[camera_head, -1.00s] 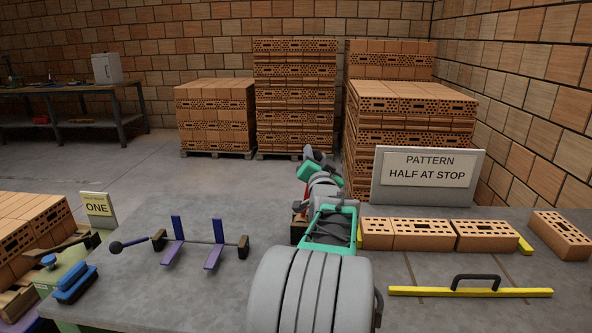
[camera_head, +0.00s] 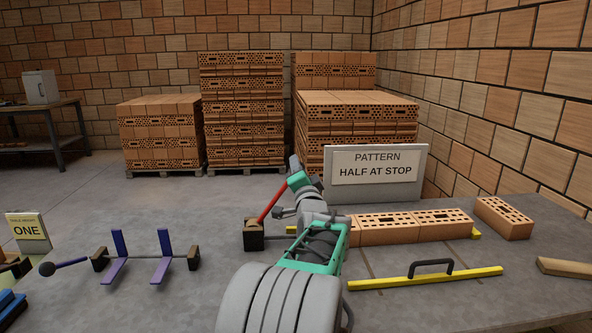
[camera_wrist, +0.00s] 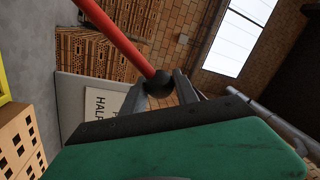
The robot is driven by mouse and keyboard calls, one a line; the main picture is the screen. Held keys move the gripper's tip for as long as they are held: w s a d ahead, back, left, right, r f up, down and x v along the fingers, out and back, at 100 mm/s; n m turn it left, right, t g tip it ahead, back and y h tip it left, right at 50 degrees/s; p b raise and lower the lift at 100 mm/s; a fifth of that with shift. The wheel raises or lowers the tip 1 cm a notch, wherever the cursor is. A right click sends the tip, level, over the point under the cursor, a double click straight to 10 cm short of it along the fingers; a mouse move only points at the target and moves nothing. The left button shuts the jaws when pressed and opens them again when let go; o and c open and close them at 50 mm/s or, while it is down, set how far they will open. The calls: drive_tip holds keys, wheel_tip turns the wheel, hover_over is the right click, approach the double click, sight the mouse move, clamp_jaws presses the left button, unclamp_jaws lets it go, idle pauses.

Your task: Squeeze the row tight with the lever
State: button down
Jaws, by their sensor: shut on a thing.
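The lever is a red rod (camera_head: 270,203) rising from a dark pivot block with a wooden top (camera_head: 254,240) and leaning right. Its black ball knob (camera_wrist: 159,83) shows in the wrist view between my fingertips. My gripper (camera_wrist: 160,90) is shut on the knob. In the head view my gripper (camera_head: 297,181) is at the lever's upper end. The row of perforated orange bricks (camera_head: 388,229) lies right of the pivot.
A yellow bar with a black handle (camera_head: 425,278) lies in front of the row. A loose brick (camera_head: 505,217) lies past its right end. A purple-armed fixture (camera_head: 140,257) stands left. The pattern sign (camera_head: 376,171) stands behind the row.

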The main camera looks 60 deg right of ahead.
drive_tip(key=shift+s+d+f, duration=0.1)
drive_tip(key=shift+s+f, duration=0.05)
drive_tip(key=shift+f, duration=0.15)
drive_tip(key=c, duration=1.1)
unclamp_jaws()
drive_tip(key=shift+o, duration=0.8)
drive_tip(key=shift+r, duration=0.1)
drive_tip(key=v, duration=0.7)
drive_tip(key=shift+s+a, duration=0.2)
drive_tip(key=shift+a, duration=0.1)
